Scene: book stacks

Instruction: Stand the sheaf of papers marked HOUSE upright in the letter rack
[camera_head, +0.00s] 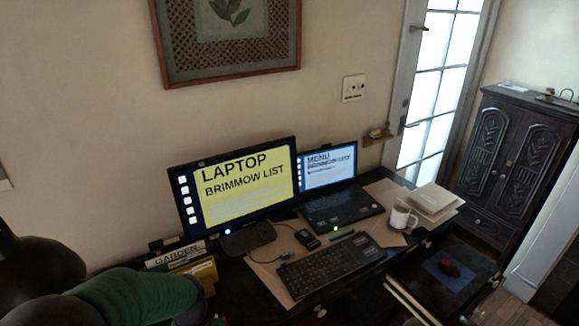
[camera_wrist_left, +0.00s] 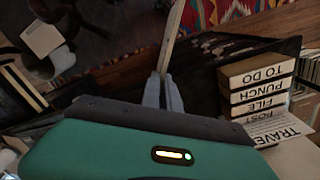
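My left arm, with a green sleeve-like cover, enters at the lower left in the head view; its fingers are hidden there. In the left wrist view my left gripper (camera_wrist_left: 163,92) has its fingers close together around the lower end of a thin pale strip (camera_wrist_left: 172,40). This looks like a sheaf seen edge-on; no HOUSE mark is readable. A sheet group marked GARDEN (camera_head: 178,251) stands beyond my arm, with a yellowish piece (camera_head: 205,271) beside it. I cannot clearly tell the letter rack's outline. My right gripper is not in view.
A monitor (camera_head: 238,188), laptop (camera_head: 342,208), keyboard (camera_head: 325,268) and mug (camera_head: 402,219) occupy the desk. In the left wrist view, stacked items marked TO DO (camera_wrist_left: 258,72), PUNCH and FILE stand at right, near a TRAVEL sheet (camera_wrist_left: 280,129).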

